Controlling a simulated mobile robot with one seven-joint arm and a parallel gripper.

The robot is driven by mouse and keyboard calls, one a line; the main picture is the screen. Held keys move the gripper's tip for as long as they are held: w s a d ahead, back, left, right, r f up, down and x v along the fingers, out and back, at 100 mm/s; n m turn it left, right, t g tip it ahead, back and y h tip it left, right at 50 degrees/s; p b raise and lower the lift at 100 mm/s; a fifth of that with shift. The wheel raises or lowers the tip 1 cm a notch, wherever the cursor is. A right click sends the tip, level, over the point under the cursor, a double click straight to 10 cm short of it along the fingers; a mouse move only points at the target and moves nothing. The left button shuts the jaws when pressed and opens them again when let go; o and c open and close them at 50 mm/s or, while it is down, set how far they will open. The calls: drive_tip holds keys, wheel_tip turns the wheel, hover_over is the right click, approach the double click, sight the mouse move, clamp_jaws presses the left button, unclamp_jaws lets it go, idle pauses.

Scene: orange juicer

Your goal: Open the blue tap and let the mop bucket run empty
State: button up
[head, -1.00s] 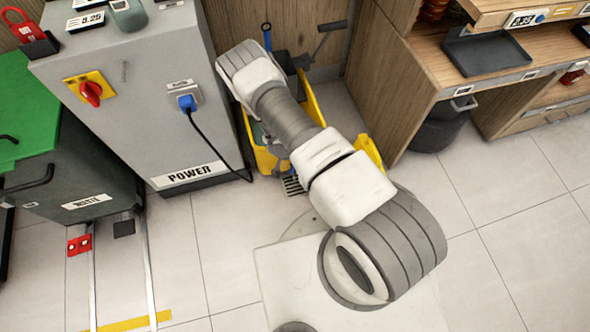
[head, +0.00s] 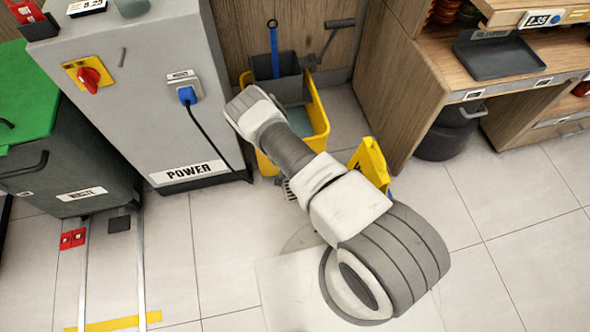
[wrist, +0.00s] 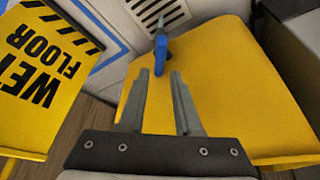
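The yellow mop bucket (head: 320,112) stands on the floor against the wooden wall, with greyish water visible inside. In the wrist view its yellow wall (wrist: 225,85) fills the right and middle. The blue tap (wrist: 160,55) sticks out from the bucket wall. My gripper (wrist: 159,72) is open, with its two fingers apart and pointing toward the tap. The tap's lower end appears between the fingertips; I cannot tell whether they touch it. My arm hides the gripper and the tap in the head view.
A floor drain (wrist: 160,10) lies just beyond the tap. A yellow wet-floor sign (wrist: 45,55) stands close on the left in the wrist view. A grey power cabinet (head: 150,120) with a hanging cable is left of the bucket; a wooden counter (head: 400,90) is right.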

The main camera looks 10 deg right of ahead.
drive_tip(key=b+x, duration=0.2)
drive_tip(key=x, duration=0.3)
drive_tip(key=shift+w+d+f, duration=0.1)
drive_tip(key=shift+w+f, duration=0.05)
drive_tip(key=shift+f, duration=0.2)
clamp_jaws()
